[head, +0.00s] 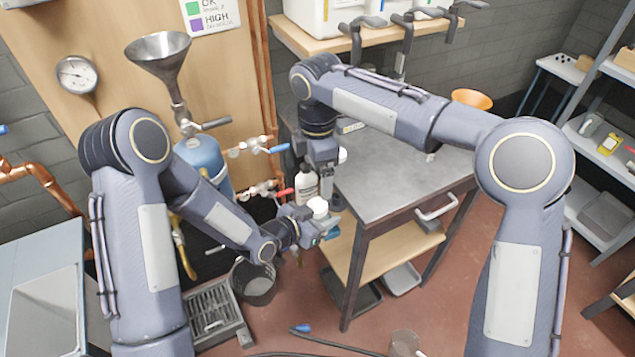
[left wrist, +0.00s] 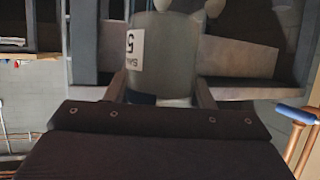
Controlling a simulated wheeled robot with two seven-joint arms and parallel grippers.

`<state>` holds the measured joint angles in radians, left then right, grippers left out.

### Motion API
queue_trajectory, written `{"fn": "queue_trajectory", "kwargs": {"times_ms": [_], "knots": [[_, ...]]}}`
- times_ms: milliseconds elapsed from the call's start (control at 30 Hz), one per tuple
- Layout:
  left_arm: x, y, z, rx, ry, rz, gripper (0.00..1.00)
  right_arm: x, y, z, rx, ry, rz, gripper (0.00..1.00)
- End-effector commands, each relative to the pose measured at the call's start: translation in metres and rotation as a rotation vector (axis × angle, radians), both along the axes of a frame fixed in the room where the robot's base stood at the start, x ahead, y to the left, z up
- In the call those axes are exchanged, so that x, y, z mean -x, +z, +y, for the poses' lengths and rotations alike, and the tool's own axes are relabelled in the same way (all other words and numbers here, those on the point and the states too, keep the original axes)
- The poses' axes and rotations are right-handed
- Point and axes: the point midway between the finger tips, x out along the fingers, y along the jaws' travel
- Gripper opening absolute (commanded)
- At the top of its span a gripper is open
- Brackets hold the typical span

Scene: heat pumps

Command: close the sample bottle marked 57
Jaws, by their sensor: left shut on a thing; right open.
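My left gripper (head: 324,224) is shut on a pale sample bottle (head: 318,208), whose white top shows between the fingers in the head view. In the left wrist view the bottle (left wrist: 165,55) stands between the two fingers (left wrist: 168,92). Its white label shows a "5" and part of a word; the rest turns out of sight. My right gripper (head: 331,190) is open, pointing down just above and behind the held bottle. I cannot make out a cap in it.
The grey-topped table (head: 400,185) is mostly clear. A blue tank (head: 203,158), valves with a red handle (head: 284,192), and a dark bucket (head: 256,284) are close to my left arm.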

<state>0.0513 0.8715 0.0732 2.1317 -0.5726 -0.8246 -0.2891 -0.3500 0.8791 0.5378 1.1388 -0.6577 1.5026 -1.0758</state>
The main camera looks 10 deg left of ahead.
Motion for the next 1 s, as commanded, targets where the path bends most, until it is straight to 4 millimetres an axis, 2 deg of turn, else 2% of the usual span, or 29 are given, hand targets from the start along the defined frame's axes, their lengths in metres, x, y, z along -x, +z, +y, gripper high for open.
{"fn": "queue_trajectory", "kwargs": {"times_ms": [100, 333, 500, 1000], "knots": [[0.0, 0.0, 0.0, 0.001, 0.0, -0.001, 0.0, 0.0, 0.027, 0.001, -0.003, -0.001, -0.003, 0.9], [0.0, 0.0, 0.0, 0.001, 0.0, -0.001, 0.0, 0.0, 0.057, 0.0, 0.0, 0.0, 0.0, 0.9], [0.0, 0.0, 0.0, 0.001, 0.0, -0.001, 0.0, 0.0, 0.063, 0.0, -0.001, 0.0, 0.001, 0.9], [0.0, 0.0, 0.0, 0.001, 0.0, -0.001, 0.0, 0.0, 0.063, 0.0, -0.001, 0.0, 0.001, 0.9]]}}
